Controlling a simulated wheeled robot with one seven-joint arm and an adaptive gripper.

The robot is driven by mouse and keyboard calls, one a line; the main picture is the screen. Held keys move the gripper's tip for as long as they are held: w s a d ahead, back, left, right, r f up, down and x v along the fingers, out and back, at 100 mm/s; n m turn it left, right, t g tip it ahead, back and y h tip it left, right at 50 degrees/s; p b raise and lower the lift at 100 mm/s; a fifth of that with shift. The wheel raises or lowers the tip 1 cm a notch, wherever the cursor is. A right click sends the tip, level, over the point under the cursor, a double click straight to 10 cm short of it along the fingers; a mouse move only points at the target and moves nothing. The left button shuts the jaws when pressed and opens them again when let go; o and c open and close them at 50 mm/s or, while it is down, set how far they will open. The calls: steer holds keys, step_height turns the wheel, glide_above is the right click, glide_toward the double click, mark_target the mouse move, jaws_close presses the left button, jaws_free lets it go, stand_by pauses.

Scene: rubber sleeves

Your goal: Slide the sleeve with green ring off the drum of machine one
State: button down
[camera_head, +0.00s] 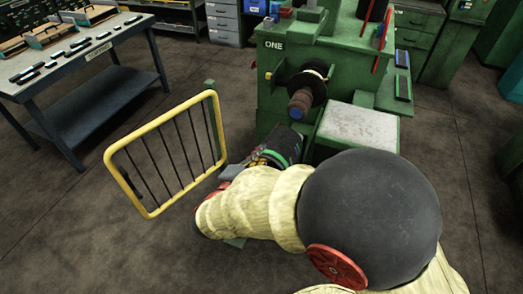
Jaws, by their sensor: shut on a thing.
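Machine one is the green machine (270,88) with "ONE" on its front, at the top centre. A dark cylindrical sleeve with a green ring (286,144) shows low at the machine's front, left of a pale-topped block. My gripper (262,160) is at the near end of this sleeve, by the green ring, and is shut on it. My cream-covered arm hides part of the gripper and the area below. I cannot tell whether the sleeve is still around a drum. Above it, a brown shaft with a blue end (299,104) sticks out from a black flange.
A yellow barrier (156,126) with dark bars stands just left of my gripper. The pale-topped green block (358,126) stands right of the sleeve. A workbench (103,70) with tools is at upper left.

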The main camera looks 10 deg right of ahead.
steer(key=shift+s+a+r+g+y+p, duration=0.4)
steer(key=shift+s+g+y+p, duration=0.15)
steer(key=shift+p, duration=1.4)
steer(key=shift+s+a+r+g+y+p, duration=0.4)
steer(key=shift+g+p, duration=0.25)
steer(key=shift+p, duration=1.3)
steer(key=shift+s+a+r+g+y+p, duration=0.2)
steer(key=shift+s+r+g+y+p, duration=0.25)
steer(key=shift+p, duration=1.25)
steer(key=shift+s+a+r+g+y+p, duration=0.1)
steer(key=shift+s+a+g+y+p, duration=0.4)
steer(key=shift+p, duration=1.15)
steer(key=shift+s+a+r+g+y+p, duration=0.15)
steer(key=shift+g+y+p, duration=0.2)
steer(key=shift+p, duration=0.8)
steer(key=shift+s+r+g+y+p, duration=0.15)
steer(key=shift+g+p, duration=0.25)
steer(key=shift+p, duration=0.7)
steer(key=shift+s+a+r+g+y+p, duration=0.15)
steer(key=shift+g+p, duration=0.25)
steer(key=shift+p, duration=0.75)
